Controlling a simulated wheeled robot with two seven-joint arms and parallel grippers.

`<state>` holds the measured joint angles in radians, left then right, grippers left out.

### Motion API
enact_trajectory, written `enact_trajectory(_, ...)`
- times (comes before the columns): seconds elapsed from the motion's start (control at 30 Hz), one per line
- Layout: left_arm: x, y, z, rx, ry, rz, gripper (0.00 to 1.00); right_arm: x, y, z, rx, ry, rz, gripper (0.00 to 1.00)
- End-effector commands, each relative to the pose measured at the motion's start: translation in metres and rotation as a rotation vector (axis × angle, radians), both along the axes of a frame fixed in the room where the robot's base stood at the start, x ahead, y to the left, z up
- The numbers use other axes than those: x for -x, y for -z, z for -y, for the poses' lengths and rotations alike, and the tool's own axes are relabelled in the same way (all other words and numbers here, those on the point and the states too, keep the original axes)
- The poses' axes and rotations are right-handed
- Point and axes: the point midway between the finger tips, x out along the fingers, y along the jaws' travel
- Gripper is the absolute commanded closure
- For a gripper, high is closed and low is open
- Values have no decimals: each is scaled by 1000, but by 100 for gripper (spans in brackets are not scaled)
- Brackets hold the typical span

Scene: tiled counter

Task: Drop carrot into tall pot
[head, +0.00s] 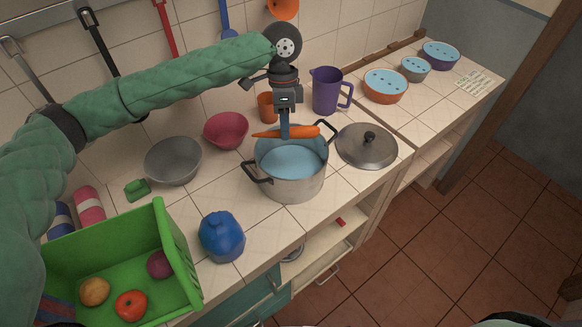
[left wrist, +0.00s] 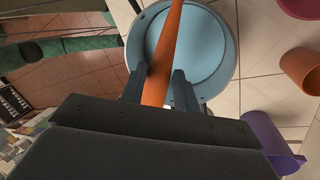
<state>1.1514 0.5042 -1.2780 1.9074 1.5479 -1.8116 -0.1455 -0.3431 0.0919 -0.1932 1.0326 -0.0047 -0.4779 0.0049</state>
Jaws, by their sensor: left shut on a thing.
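An orange carrot (head: 300,132) is held level above the tall pot. My left gripper (head: 285,134) is shut on the carrot; in the left wrist view the carrot (left wrist: 165,50) runs between the two fingers (left wrist: 160,88). The tall metal pot (head: 290,186) stands open on the counter, with two dark handles and a light blue inside. In the left wrist view the pot (left wrist: 232,50) lies beyond the fingers, under the carrot. My right gripper is not in view.
A pot lid (head: 366,148) lies right of the pot. A purple jug (head: 328,92) and an orange cup (head: 267,106) stand behind it. A pink bowl (head: 226,130), a grey bowl (head: 174,162), a blue lidded jar (head: 221,237) and a green crate (head: 180,262) with produce are to the left.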

Motion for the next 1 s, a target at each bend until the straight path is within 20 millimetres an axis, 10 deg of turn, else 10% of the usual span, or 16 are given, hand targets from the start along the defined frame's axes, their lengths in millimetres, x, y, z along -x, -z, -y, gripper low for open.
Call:
enact_trajectory(0.1,0,0,0,0,0,0,100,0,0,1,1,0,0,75)
enact_trajectory(0.13,0,0,0,0,0,0,66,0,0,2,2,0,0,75)
enact_trajectory(0.27,0,0,0,0,0,0,44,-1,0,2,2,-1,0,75)
enact_trajectory(0.67,-3,-6,0,0,0,1,44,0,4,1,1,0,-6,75)
enact_trajectory(1.0,-16,-49,-1,0,1,1,44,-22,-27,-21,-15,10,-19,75)
